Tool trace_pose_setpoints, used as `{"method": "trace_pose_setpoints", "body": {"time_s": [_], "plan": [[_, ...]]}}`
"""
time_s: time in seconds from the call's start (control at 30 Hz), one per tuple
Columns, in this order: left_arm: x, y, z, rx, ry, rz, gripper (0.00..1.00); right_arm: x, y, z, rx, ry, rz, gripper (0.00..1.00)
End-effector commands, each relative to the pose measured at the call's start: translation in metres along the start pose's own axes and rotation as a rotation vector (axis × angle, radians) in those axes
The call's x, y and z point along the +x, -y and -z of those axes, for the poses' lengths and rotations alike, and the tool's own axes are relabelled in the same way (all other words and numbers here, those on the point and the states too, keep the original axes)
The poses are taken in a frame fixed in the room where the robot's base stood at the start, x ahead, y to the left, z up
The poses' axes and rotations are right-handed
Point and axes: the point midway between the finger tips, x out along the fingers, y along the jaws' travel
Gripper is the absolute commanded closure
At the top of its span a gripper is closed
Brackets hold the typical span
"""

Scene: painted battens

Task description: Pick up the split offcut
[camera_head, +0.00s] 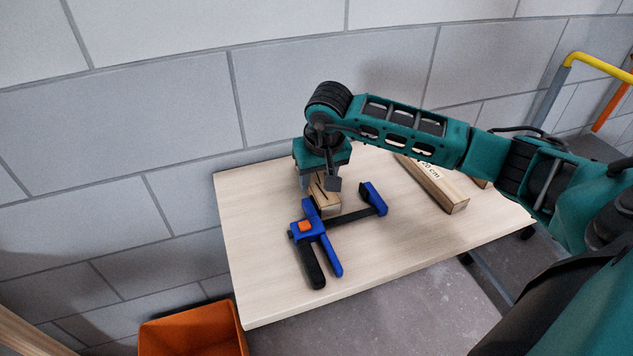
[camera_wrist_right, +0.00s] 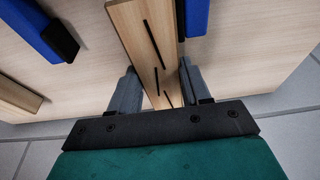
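The split offcut (camera_head: 326,204) is a short pale wooden piece with dark cracks along its top. In the head view it sits on the table beside the blue clamp, partly hidden by my right gripper (camera_head: 319,184). The right wrist view shows the cracked offcut (camera_wrist_right: 150,40) running between the two grey fingers of my right gripper (camera_wrist_right: 160,82). The fingertips meet its two long sides with no clear gap, so the gripper looks shut on it. I cannot tell whether the offcut is lifted off the table. My left gripper is out of view.
A labelled batten (camera_head: 440,188) lies to the right on the table (camera_head: 262,285). An orange bin (camera_head: 195,335) stands below the front left. A block wall is behind.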

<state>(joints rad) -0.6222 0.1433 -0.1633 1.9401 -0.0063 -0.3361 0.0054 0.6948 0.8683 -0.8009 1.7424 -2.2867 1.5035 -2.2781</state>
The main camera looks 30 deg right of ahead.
Motion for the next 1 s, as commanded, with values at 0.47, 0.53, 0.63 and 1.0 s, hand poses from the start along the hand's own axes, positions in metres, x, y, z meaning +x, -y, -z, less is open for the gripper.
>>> {"method": "trace_pose_setpoints", "body": {"time_s": [0.47, 0.53, 0.63, 1.0], "plan": [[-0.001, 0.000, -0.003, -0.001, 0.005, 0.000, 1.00, 0.000, 0.000, 0.000, 0.000, 0.000, 0.000, 0.86], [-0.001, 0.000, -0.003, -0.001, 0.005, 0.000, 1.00, 0.000, 0.000, 0.000, 0.000, 0.000, 0.000, 0.86], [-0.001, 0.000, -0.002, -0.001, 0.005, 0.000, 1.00, -0.003, 0.000, 0.001, 0.000, 0.000, 0.000, 0.86], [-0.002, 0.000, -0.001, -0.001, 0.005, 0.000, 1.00, -0.060, 0.000, 0.018, 0.001, -0.007, 0.000, 0.86]]}}
